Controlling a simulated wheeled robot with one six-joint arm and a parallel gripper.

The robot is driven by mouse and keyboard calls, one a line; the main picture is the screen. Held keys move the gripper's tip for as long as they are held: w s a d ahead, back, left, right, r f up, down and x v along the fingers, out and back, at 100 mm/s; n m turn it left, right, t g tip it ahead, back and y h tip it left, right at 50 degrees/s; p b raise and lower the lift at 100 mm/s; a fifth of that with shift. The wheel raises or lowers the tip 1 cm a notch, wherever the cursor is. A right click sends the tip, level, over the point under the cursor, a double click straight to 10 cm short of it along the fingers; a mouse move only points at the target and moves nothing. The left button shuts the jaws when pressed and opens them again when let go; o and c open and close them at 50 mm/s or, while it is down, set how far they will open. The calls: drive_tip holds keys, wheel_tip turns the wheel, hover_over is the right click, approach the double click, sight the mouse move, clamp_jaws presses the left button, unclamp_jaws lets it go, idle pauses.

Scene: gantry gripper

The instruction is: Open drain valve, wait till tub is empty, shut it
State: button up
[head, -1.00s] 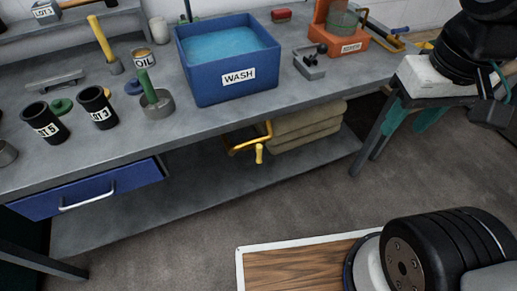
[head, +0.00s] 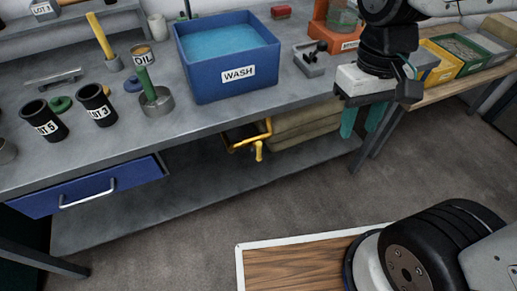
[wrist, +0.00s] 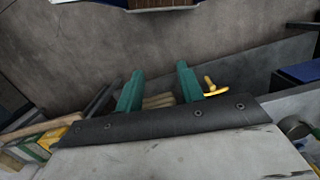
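The blue tub labelled WASH (head: 208,82) stands on the grey bench, with light-blue water (head: 222,42) in it. Below the bench edge under the tub is a yellow pipe with a yellow valve handle (head: 258,151). The yellow handle also shows in the wrist view (wrist: 211,86), just right of the right finger. My gripper (head: 361,126) is open, with its two green fingers apart and pointing down, to the right of the valve and clear of it. In the wrist view nothing sits gripped between the fingers (wrist: 158,76).
Folded tan sacks (head: 300,124) lie on the lower shelf (head: 200,198) right beside the valve. A bench leg (head: 372,150) stands near my fingers. Black cups (head: 95,106), an oil tin and a blue drawer (head: 85,187) are to the left. The floor in front is clear.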

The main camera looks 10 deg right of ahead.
drive_tip(key=w+a+f, duration=0.5)
drive_tip(key=a+f, duration=0.1)
drive_tip(key=f, duration=0.1)
drive_tip(key=m, duration=0.2)
hover_over(258, 144)
drive_tip(key=s+d, duration=0.3)
drive_tip(key=s, duration=0.1)
wheel_tip(258, 144, down, 10)
drive_tip(key=w+a, duration=0.1)
drive_tip(key=w+m, duration=0.1)
drive_tip(key=w+a+f+m+t, duration=0.1)
drive_tip(key=w, duration=0.1)
drive_tip(key=shift+a+f, duration=0.1)
drive_tip(key=shift+a, duration=0.2)
drive_tip(key=shift+w+a+m, duration=0.15)
drive_tip(key=shift+m, duration=0.35)
drive_tip(key=shift+w+f, duration=0.1)
wheel_tip(258, 144, down, 7)
drive_tip(key=shift+f, duration=0.2)
